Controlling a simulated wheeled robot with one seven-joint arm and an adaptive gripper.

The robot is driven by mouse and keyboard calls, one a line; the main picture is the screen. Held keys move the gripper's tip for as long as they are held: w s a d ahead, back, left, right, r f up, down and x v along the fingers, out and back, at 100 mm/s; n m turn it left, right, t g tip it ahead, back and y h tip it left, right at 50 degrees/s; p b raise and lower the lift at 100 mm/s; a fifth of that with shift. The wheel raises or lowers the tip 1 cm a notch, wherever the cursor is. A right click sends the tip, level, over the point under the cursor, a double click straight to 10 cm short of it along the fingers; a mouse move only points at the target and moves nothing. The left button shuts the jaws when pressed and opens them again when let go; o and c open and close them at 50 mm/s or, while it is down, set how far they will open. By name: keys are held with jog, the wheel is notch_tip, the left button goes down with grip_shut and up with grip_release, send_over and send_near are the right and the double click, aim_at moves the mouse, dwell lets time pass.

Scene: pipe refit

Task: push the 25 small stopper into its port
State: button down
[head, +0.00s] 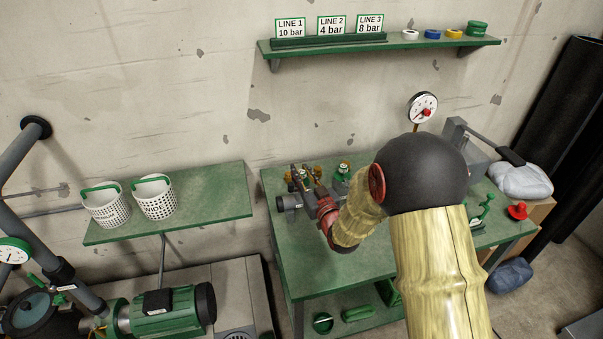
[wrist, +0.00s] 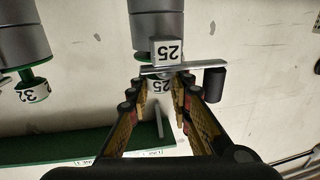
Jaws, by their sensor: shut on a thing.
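In the wrist view my gripper (wrist: 161,88) is shut on a small piece with a 25 label, taken as the small stopper (wrist: 159,87). A flat metal bar with a dark round end (wrist: 214,84) lies across just beyond the fingertips. Directly beyond it is a grey cylindrical port (wrist: 158,30) with a white 25 tag (wrist: 167,51). The stopper is close to the port and roughly in line; whether it touches or has entered is hidden by the bar and tag. In the head view my gripper (head: 299,181) is over the green bench, its held piece too small to make out.
A second grey port (wrist: 18,55) with a 32 tag (wrist: 33,91) is to the left in the wrist view. The green bench (head: 345,270) is clear at the front. A gauge (head: 422,107), a red part (head: 518,211) and a wall shelf (head: 380,44) stand around it.

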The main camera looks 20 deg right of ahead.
jog(key=shift+f+b, duration=0.3)
jog(key=c, duration=1.9)
grip_release()
jog(key=shift+s, duration=0.1)
jog(key=s+d, duration=0.1)
jog(key=s, duration=0.9)
jog(key=shift+s+d+b, duration=0.35)
